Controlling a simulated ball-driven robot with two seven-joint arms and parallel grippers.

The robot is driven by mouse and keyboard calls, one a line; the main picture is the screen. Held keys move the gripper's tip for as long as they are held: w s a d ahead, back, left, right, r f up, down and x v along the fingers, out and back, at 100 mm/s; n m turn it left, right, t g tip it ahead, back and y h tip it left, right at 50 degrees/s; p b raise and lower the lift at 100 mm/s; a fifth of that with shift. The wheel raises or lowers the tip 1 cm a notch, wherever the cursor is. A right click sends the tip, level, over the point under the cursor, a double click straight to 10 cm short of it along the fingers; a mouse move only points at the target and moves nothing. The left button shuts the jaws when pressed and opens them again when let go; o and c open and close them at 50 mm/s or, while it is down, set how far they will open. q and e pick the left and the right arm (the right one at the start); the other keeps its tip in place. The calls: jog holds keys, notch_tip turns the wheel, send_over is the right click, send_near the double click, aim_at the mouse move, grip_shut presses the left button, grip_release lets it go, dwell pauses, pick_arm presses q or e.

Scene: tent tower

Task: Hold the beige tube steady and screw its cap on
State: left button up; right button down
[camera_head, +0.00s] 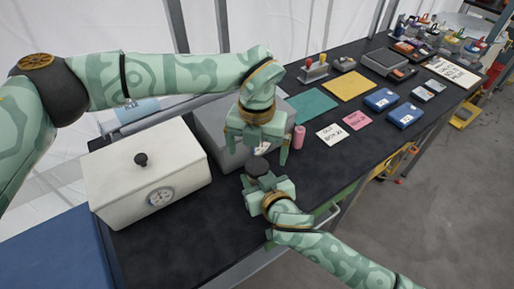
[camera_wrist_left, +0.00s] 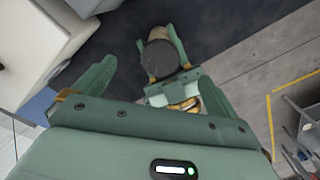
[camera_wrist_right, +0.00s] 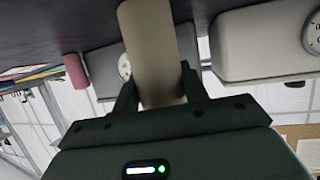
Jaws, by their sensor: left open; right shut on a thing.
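The beige tube (camera_wrist_right: 152,45) is clasped between the fingers of my right gripper (camera_wrist_right: 158,78), which also shows in the head view (camera_head: 259,180). A dark round cap (camera_wrist_left: 159,59) shows at the tube's upper end in the left wrist view, and in the head view (camera_head: 257,167). I cannot tell whether it is threaded on. My left gripper (camera_head: 257,150) is open above the cap, pointing down. In the left wrist view its spread fingers (camera_wrist_left: 157,72) stand on either side of the cap, apart from it.
A white box with a dial (camera_head: 150,180) stands at the left on the dark table (camera_head: 190,240). A grey box (camera_head: 212,125) is behind my left gripper, a pink cylinder (camera_head: 299,137) right of it. Cards (camera_head: 330,134) and blue boxes (camera_head: 404,116) lie farther right.

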pick_arm(q)
notch_tip(320, 180, up, 12)
dwell(0.4)
pick_arm(e)
jog(key=c, duration=0.7)
grip_release()
pick_arm(q)
jog(key=shift+s+r+p, duration=0.1)
jog(key=shift+r+p, duration=1.35)
jog(key=shift+r, duration=0.2)
pick_arm(e)
jog(key=shift+v, duration=8.15)
jog(key=shift+r, duration=0.15)
